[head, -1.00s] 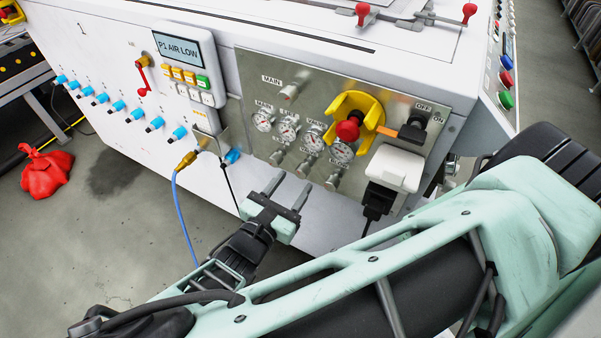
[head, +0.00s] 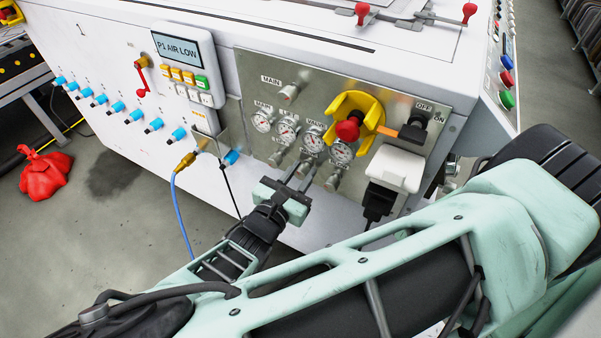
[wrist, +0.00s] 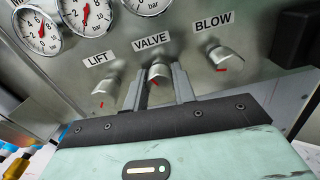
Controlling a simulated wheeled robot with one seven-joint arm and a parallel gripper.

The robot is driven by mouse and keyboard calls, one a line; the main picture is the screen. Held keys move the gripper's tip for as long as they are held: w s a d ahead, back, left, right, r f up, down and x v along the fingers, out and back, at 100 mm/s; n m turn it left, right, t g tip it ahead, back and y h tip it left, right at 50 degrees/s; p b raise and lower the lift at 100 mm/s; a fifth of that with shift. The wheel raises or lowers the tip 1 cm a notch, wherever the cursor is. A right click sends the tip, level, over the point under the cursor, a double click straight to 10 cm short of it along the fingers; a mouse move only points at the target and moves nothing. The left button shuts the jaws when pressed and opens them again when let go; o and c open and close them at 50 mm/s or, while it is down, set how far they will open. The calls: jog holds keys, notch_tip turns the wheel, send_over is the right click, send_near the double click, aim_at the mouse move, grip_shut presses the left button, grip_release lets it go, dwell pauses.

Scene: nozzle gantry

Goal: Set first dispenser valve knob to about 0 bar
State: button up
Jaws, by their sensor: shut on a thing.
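The silver VALVE knob (wrist: 158,71) is the middle knob of the lower row, under its VALVE label (wrist: 151,40). My gripper (wrist: 159,78) is shut on it, one finger on each side. In the wrist view the gauge faces are cut off at the top.
The LIFT knob (wrist: 105,86) stands close left of my fingers and the BLOW knob (wrist: 223,60) close right. A yellow guard with a red knob (head: 348,130) and a white plug box (head: 394,168) stick out at right. A blue hose (head: 180,211) hangs at left.

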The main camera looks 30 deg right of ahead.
jog(key=n+p, duration=0.1)
jog(key=p, duration=0.1)
jog(key=shift+r+n+p, duration=0.2)
jog(key=shift+n+p, duration=0.1)
jog(key=shift+p, duration=0.05)
jog(key=n+p, duration=0.2)
jog(key=shift+n+p, duration=0.3)
jog(key=shift+p, duration=0.1)
jog(key=n+p, duration=0.2)
jog(key=n, duration=0.1)
jog(key=shift+n, duration=0.4)
jog(key=n+p, duration=0.1)
jog(key=n, duration=0.2)
jog(key=shift+f+p, duration=0.15)
jog(key=shift+p, duration=0.25)
jog(key=n+p, duration=0.1)
jog(key=n, duration=0.9)
jog(key=shift+a+f+n, duration=0.1)
jog(key=shift+n, duration=0.2)
